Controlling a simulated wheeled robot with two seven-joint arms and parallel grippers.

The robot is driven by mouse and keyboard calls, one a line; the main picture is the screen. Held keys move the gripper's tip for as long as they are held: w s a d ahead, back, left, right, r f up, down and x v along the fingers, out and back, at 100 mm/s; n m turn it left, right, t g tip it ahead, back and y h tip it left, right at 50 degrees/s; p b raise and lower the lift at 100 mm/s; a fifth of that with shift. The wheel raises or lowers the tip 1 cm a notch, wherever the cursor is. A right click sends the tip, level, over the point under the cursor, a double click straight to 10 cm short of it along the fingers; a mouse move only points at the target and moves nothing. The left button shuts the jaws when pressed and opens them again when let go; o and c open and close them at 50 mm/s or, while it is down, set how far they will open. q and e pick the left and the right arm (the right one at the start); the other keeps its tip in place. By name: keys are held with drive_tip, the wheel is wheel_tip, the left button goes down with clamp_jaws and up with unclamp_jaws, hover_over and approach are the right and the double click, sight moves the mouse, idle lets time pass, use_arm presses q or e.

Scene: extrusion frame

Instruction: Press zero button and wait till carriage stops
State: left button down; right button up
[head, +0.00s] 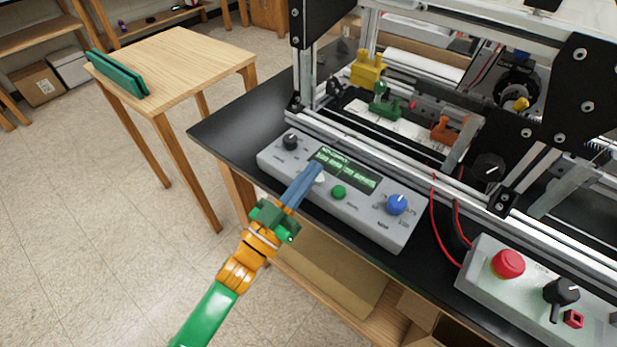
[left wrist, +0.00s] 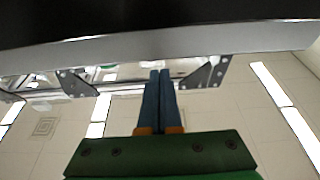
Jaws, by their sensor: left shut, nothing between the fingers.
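A grey control box (head: 285,158) lies on the black bench top, with a lit green-text display (head: 345,172), a black knob (head: 291,142), a green button (head: 339,192) and a blue knob (head: 397,204). A small pale button (head: 320,178) shows just beside my left fingertips. My left gripper (head: 318,166) is shut and empty, its blue fingers over the box just below the display. The fingertips partly hide the panel there, and I cannot tell whether they touch it. The left wrist view shows the closed fingers (left wrist: 160,76) pointing toward the machine. My right gripper is not in view.
The extrusion frame (head: 400,150) stands behind the box, holding yellow (head: 368,68), green (head: 384,103) and orange (head: 444,129) parts. A second grey box with a red button (head: 508,263) sits at right, with red wires near it. A wooden table (head: 185,60) stands at left.

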use_arm(q)
drive_tip(key=shift+f, duration=0.8)
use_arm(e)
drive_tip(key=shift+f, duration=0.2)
